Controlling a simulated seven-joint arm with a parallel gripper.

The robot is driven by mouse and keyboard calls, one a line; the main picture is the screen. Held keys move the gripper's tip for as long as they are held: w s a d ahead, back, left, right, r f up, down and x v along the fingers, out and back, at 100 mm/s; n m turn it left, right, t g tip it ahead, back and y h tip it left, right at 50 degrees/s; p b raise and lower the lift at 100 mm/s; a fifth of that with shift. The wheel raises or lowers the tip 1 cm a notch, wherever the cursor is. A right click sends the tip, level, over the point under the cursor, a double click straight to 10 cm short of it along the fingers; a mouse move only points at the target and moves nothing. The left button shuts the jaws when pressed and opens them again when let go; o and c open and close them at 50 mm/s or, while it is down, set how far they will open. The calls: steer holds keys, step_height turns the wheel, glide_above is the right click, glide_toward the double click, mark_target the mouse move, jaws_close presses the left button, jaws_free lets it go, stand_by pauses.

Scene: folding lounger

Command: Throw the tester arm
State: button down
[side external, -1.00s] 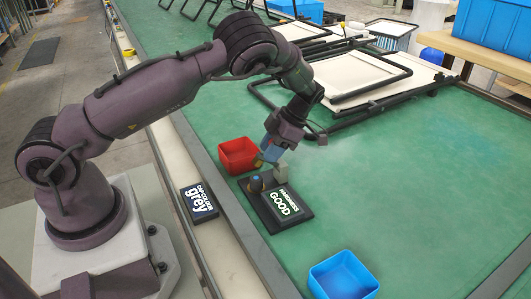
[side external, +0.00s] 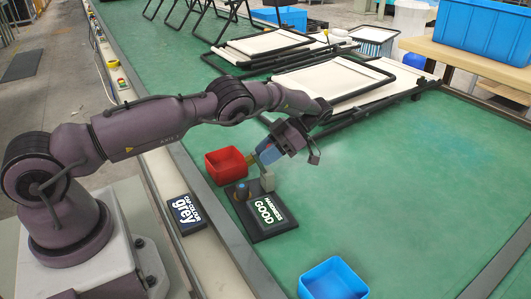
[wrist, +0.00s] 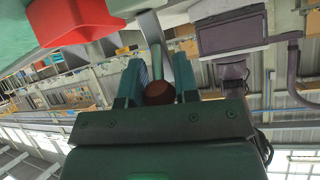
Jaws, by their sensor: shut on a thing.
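The hardness tester (side external: 262,231) is a black base with a lit plate reading "HARDNESS GOOD", a grey block (side external: 267,181) and a blue-topped post (side external: 242,193). My gripper (side external: 259,157) is tilted low above the block, with its blue fingers pointing down left. In the wrist view, my gripper (wrist: 160,85) is shut around a dark red knob (wrist: 160,93) at the end of the tester's grey arm (wrist: 153,33). In the side view the fingers mostly hide this arm.
A red bin (side external: 226,164) stands just behind the tester, close to my gripper. A blue bin (side external: 333,280) stands at the front. A "CAP COLOUR grey" sign (side external: 187,214) lies on the left rail. Lounger frames (side external: 335,82) lie behind. The green table at right is clear.

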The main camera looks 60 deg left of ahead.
steer(key=shift+a, duration=0.1)
steer(key=c, duration=0.9)
jaws_free()
steer(key=shift+o, duration=0.2)
steer(key=shift+s, duration=0.15)
